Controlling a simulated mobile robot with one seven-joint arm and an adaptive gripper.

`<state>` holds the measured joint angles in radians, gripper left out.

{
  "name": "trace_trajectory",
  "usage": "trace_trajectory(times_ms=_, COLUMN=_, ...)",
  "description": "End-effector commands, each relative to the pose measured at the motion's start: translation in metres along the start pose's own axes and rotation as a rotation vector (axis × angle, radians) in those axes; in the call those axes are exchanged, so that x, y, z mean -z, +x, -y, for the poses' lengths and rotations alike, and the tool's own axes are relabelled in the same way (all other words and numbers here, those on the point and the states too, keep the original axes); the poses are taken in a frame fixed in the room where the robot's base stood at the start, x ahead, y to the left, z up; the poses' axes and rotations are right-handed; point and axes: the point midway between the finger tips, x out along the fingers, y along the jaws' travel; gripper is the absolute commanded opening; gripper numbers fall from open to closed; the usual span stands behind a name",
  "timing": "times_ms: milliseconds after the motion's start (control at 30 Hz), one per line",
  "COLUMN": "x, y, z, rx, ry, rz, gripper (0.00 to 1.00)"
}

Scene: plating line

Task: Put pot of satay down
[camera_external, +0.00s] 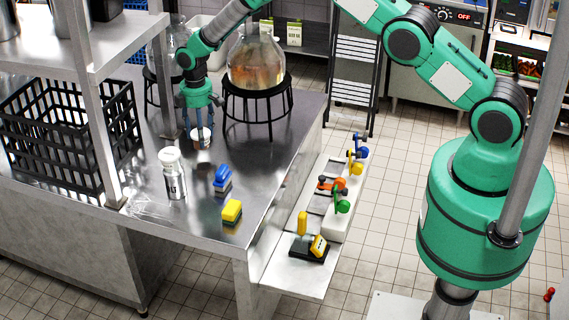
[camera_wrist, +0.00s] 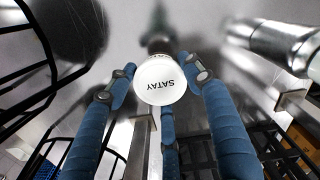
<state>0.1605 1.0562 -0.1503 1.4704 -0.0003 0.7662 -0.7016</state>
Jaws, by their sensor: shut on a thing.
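The pot of satay (camera_external: 201,141) is a small pale pot low over the steel counter (camera_external: 150,220). In the wrist view, its round white lid, marked SATAY (camera_wrist: 160,80), faces the camera between my blue fingers. My gripper (camera_external: 200,126) points down from above and is shut on the pot. The finger pads also show around the lid in the wrist view (camera_wrist: 161,78). The pot looks upright. Its underside is hidden, so I cannot tell whether it touches the counter.
A white-capped jar (camera_external: 173,175) stands left of the pot. Blue (camera_external: 223,177) and yellow (camera_external: 232,211) brushes lie in front. A glass vessel (camera_external: 257,65) on a black stand (camera_external: 258,94) is close on the right. A black crate (camera_external: 75,135) and shelf post (camera_external: 98,130) stand left.

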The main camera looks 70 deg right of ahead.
Motion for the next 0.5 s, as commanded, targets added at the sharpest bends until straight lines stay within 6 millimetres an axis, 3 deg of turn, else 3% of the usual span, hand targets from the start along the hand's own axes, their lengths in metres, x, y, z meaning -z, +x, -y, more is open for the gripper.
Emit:
trace_trajectory(times_ms=200, x=0.019, y=0.002, z=-0.016, rx=-0.001, ry=0.0, rz=-0.001, gripper=0.23)
trace_trajectory(times_ms=500, x=0.029, y=0.003, z=-0.024, rx=0.0, ry=0.0, rz=0.0, gripper=0.23)
